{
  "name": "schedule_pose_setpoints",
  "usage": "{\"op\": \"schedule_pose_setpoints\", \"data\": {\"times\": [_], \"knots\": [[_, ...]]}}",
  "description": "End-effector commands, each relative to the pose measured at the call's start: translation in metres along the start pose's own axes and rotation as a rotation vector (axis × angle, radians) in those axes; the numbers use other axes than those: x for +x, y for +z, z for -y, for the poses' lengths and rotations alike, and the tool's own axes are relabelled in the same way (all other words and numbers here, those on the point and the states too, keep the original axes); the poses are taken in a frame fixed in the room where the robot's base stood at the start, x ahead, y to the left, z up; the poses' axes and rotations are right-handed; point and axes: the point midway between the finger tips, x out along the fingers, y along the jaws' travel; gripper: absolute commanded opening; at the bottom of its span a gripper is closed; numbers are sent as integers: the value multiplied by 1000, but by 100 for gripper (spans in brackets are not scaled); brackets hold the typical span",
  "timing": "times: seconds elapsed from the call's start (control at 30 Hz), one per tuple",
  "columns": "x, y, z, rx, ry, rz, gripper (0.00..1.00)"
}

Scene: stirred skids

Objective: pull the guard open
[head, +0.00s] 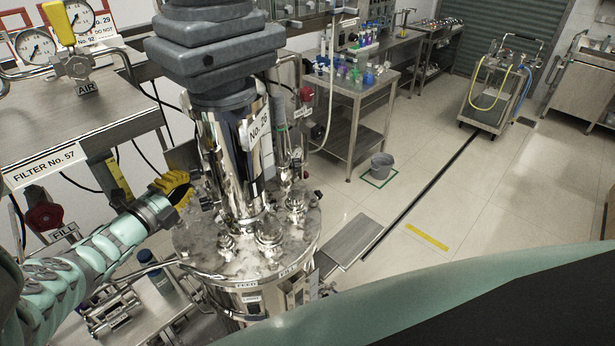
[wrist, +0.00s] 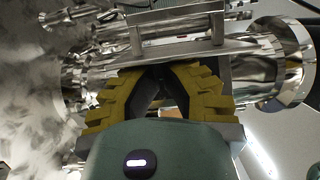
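The steel stirred vessel (head: 235,262) stands in front of me, with a shiny upright column (head: 222,160) under a grey stepped motor housing (head: 205,45). My gripper (head: 186,187) has yellow padded fingers and is beside the column's left side, above the vessel lid. In the wrist view my gripper (wrist: 162,72) points at a grey metal edge with a squared frame (wrist: 176,22) just beyond it. This may be the guard or its handle, but I cannot be sure. The fingers lean in towards each other. Their tips are partly hidden at the metal edge, so a hold cannot be made out.
Pipes and fittings (head: 296,205) crowd the lid on the right of the column. A steel filter bench (head: 75,110) with gauges is at left. A bench with coloured glassware (head: 350,85), a grey bucket (head: 381,165) and a wheeled cart (head: 490,100) stand farther off. The floor at right is mostly clear.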

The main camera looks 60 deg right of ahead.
Motion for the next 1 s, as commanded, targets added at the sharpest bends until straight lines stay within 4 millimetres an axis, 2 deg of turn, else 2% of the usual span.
{"op": "schedule_pose_setpoints", "data": {"times": [0.2,0.67,0.87,1.0], "knots": [[0,6,0,0,0,3,0],[-5,7,0,1,0,3,0],[-26,7,0,-3,0,5,0],[-51,7,0,-1,3,4,0]]}}
